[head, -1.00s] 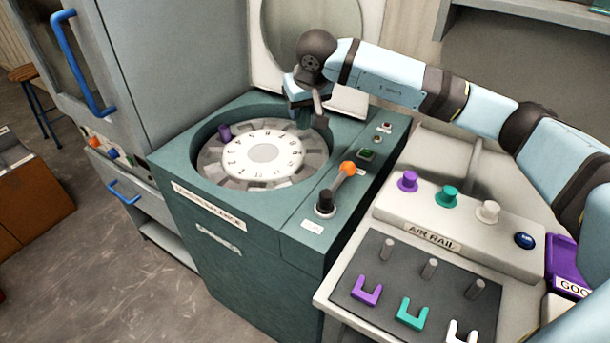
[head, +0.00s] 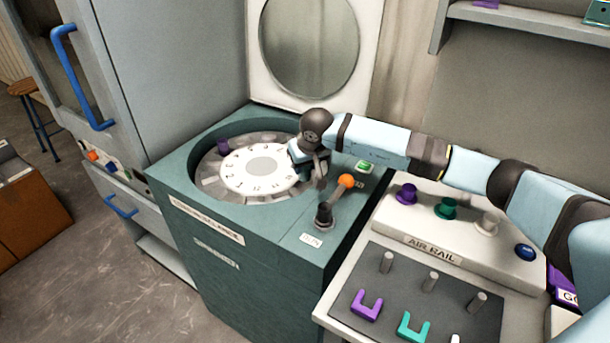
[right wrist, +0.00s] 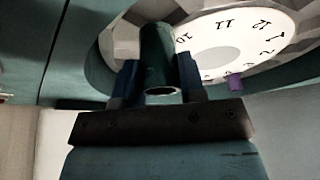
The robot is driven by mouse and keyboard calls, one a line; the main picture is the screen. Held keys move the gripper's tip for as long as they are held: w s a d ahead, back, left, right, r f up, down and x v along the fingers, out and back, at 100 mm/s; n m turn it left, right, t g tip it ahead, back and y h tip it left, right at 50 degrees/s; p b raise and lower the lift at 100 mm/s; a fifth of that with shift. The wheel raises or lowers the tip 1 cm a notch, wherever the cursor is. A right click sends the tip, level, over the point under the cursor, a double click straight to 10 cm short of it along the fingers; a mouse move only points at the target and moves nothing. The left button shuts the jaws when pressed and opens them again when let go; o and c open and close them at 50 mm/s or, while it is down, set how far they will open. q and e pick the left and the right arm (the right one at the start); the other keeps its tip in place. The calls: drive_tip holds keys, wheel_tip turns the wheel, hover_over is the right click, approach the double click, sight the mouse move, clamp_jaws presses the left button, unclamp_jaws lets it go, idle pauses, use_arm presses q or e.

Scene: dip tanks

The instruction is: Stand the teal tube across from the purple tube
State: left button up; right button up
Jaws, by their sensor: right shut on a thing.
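The purple tube (head: 223,147) stands at the far left edge of the centrifuge's numbered rotor (head: 236,176). It also shows as a small purple shape in the right wrist view (right wrist: 236,83). My right gripper (head: 318,178) is at the right side of the rotor bowl, roughly across the dial from the purple tube. In the right wrist view its blue fingers (right wrist: 160,78) are shut on the dark teal tube (right wrist: 158,50), whose open end faces the camera. The tube's lower end is hidden, so I cannot tell whether it is in a slot. My left gripper is not in view.
A lever with an orange knob (head: 346,181) stands close to my right gripper on the centrifuge top. The round-windowed lid (head: 262,90) is raised behind. The air rail (head: 440,252) with coloured knobs is to the right, beside a dark peg board (head: 405,290).

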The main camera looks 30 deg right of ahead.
sight(307, 168)
drive_tip(key=shift+f, duration=1.9)
drive_tip(key=shift+f, duration=0.1)
drive_tip(key=o, duration=1)
drive_tip(key=shift+s+r, duration=0.1)
drive_tip(key=shift+r, duration=0.4)
drive_tip(key=v, duration=1.1)
drive_tip(key=shift+r, duration=0.15)
drive_tip(key=shift+r, duration=0.1)
